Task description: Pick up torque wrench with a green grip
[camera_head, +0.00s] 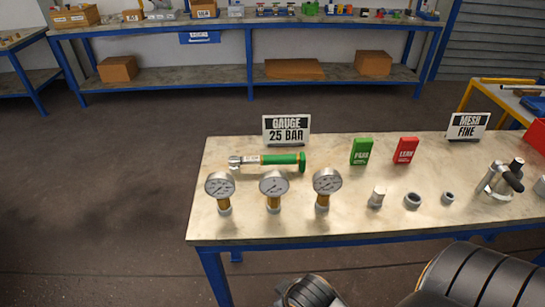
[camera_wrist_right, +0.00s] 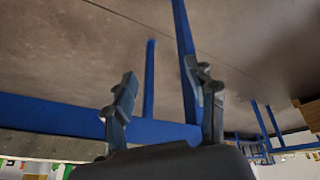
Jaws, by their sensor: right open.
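The torque wrench with a green grip (camera_head: 280,159) lies flat on the table (camera_head: 240,222), behind a row of gauges. Its metal head points left and its green grip reaches right, just below the "GAUGE 25 BAR" sign. In the right wrist view my right gripper (camera_wrist_right: 162,95) is open, with nothing between its fingers. That view shows floor and blue table legs behind the fingers, and the wrench is not in it. My left gripper is not in view.
Three round gauges (camera_head: 273,186) stand upright in front of the wrench. The gauge sign (camera_head: 286,130) stands behind it. A green card (camera_head: 361,151), a red card (camera_head: 405,150) and small metal fittings (camera_head: 412,201) are to the right. A blue-framed shelf (camera_head: 220,75) stands behind.

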